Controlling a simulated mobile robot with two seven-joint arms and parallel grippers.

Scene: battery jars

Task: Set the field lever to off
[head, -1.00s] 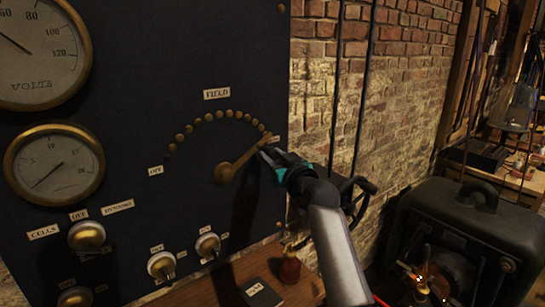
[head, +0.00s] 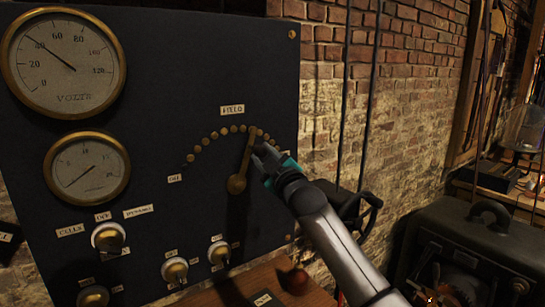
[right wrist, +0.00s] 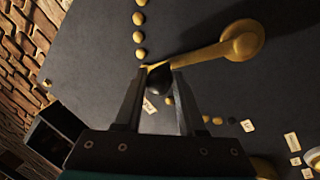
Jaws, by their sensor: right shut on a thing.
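The brass field lever (head: 245,165) on the dark panel points almost straight up from its pivot, under the FIELD label (head: 232,111). Its end is at the upper part of the arc of brass studs (head: 207,138). The OFF label (head: 175,178) is at the arc's lower left end. My right gripper (head: 260,151) is at the lever's outer end, coming from the right. In the right wrist view, my right gripper (right wrist: 158,76) is shut on the lever's black knob (right wrist: 158,82), with the brass arm (right wrist: 195,56) running to its pivot. My left gripper is not in view.
Two gauges, a volts dial (head: 64,62) and a smaller dial (head: 87,172), are on the panel's left. A brick wall (head: 415,130) and a dark machine (head: 465,250) are to the right.

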